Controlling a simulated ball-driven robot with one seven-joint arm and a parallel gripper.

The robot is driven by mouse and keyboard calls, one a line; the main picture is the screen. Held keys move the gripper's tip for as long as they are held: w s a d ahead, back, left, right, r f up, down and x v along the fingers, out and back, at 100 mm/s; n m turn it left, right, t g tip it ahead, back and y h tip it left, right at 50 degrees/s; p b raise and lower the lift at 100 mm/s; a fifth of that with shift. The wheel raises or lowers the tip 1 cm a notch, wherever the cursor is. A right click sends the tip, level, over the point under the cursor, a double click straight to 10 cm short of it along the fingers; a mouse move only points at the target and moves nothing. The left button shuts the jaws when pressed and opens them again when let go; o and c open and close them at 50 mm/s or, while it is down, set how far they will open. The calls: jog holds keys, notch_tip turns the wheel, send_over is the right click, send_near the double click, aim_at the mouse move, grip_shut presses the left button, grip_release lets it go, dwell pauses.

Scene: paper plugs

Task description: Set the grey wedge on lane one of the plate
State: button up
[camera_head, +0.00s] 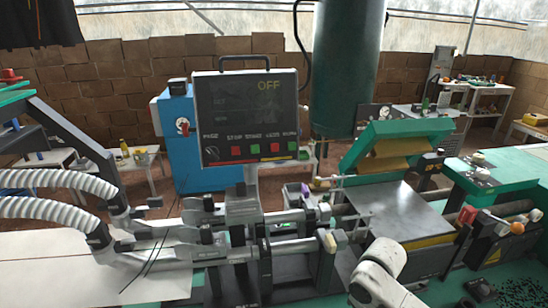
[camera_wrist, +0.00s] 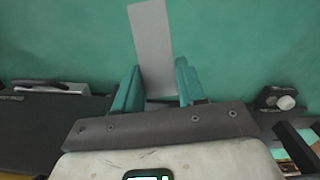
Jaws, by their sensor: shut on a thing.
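The grey wedge (camera_wrist: 152,40) is a long, flat, pale grey piece in the wrist view. It stands out beyond my gripper (camera_wrist: 157,76), whose two teal fingers are shut on its near end. Behind it is a plain green surface (camera_wrist: 235,45). In the head view a flat grey metal plate (camera_head: 395,210) lies on the machine, right of centre; I cannot make out lanes on it or tell whether it is the task's plate. My white arm shows at the bottom of the head view, but the gripper and wedge do not.
A control panel (camera_head: 247,115) reading OFF stands above the machine's rails. White ribbed hoses (camera_head: 50,207) are at left, a green-topped unit (camera_head: 395,140) behind the metal plate. In the wrist view, a dark block with a pale knob (camera_wrist: 284,102) sits right of my gripper.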

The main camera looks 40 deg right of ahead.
jog(key=shift+n, duration=0.9)
jog(key=w+a+f, duration=0.1)
jog(key=w+a, duration=0.5)
jog(key=a, duration=0.1)
jog(key=w+a+f, duration=0.1)
jog(key=w+a, duration=0.2)
jog(key=a, duration=0.1)
jog(key=shift+a+f+b, duration=0.2)
jog(key=shift+f+b, duration=0.15)
jog(key=shift+n, duration=0.8)
jog(key=w+a, duration=0.1)
jog(key=a, duration=0.3)
jog(key=w+a+f, duration=0.1)
jog(key=w+a, duration=0.1)
jog(key=a, duration=0.3)
jog(key=w+a+f, duration=0.1)
jog(key=a, duration=0.3)
jog(key=shift+w+a+f+b, duration=0.2)
jog(key=shift+a+b, duration=0.15)
jog(key=shift+a, duration=0.2)
